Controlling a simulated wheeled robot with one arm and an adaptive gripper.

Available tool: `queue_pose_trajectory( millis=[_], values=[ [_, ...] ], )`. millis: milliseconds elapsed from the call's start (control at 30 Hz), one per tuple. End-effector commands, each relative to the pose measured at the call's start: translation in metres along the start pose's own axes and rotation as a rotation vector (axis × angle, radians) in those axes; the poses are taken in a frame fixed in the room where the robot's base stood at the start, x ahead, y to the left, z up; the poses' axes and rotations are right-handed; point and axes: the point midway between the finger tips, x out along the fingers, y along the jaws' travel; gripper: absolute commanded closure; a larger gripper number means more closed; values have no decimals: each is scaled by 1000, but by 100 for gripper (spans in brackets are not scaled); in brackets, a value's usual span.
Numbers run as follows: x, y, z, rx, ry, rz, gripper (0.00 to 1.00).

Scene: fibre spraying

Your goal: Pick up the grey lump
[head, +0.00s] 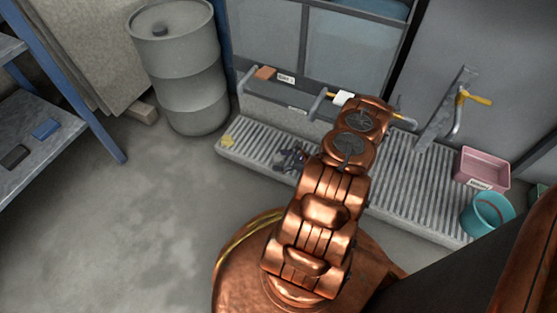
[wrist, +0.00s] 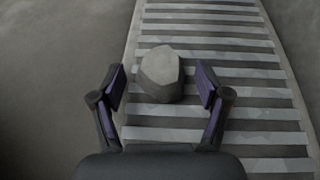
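The grey lump (wrist: 160,74) is a rounded, faceted stone-like piece lying on the slatted grating in the wrist view. My gripper (head: 291,160) is low over the left part of the grating in the head view. In the wrist view its two dark purple-lined fingers are spread wide, one on each side of the lump, with gaps between them and it. The gripper is open and empty. I cannot make out the lump in the head view; the gripper and arm are in front of that part.
The slatted grating (head: 408,189) runs along the wall, with a yellow item (head: 228,140) at its left end. A pink tray (head: 482,170) and a teal bucket (head: 487,214) stand at its right. A grey drum (head: 182,70) stands behind left. Pipes with handles rise behind the grating.

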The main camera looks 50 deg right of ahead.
Motion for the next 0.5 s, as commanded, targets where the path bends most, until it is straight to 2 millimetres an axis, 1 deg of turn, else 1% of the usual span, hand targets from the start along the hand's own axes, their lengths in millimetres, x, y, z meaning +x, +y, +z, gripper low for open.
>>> queue_pose_trajectory(
  millis=[33,67,500],
  values=[
    [0,0,0,0,0,0,33],
    [0,0,0,0,0,0,37],
    [0,0,0,0,0,0,82]
  ],
)
